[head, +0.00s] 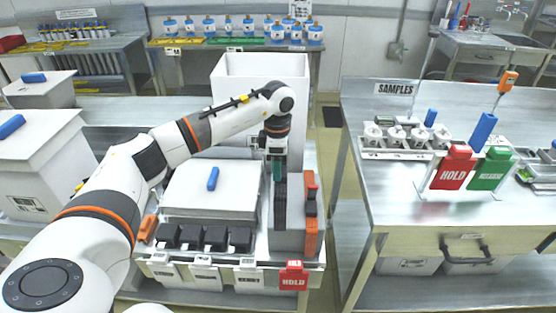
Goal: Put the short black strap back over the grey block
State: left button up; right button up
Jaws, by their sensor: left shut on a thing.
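My left gripper (277,168) points straight down above the right part of the near cart. It is shut on the upper end of a dark, upright piece that looks like the short black strap (280,205). The strap stands over the grey block (287,243), in front of the tall white bin. I cannot tell whether its lower end touches the block or passes around it. The fingertips are small and partly merged with the dark strap. My right gripper is not in view.
A white lidded box (210,188) with a blue handle and several black blocks (191,237) stand left of the strap. An orange piece (312,238) stands close on its right. The tall white bin (262,72) rises behind. A samples table (375,215) stands right, across a gap.

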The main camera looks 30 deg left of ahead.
pick_arm(q)
notch_tip(320, 180, down, 12)
jog(key=b, duration=0.7)
jog(key=shift+f+b, duration=0.2)
jog(key=shift+b, duration=0.15)
jog(key=shift+f+b, duration=0.35)
jog(key=shift+f, duration=0.2)
jog(key=shift+w, duration=0.1)
dwell(0.4)
jog(key=o, duration=1.8)
jog(key=shift+o, duration=0.2)
jog(key=shift+r+p, duration=3.1)
jog(key=shift+r, duration=1.5)
jog(key=shift+f, duration=0.1)
